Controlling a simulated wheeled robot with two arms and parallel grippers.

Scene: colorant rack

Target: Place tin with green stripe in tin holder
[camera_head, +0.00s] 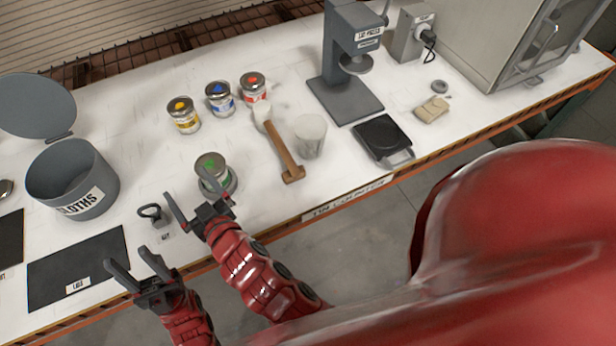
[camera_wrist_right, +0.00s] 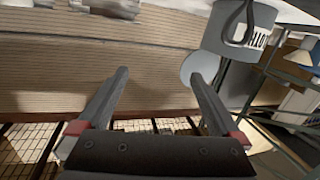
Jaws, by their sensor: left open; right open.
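My left gripper (camera_head: 125,257) is open and empty, further left over the table's front, near the dark mat.
Yellow (camera_head: 184,116), blue (camera_head: 220,99) and red (camera_head: 254,87) tins stand behind. The cloths bin (camera_head: 60,180) and lids mat (camera_head: 75,268) are left.

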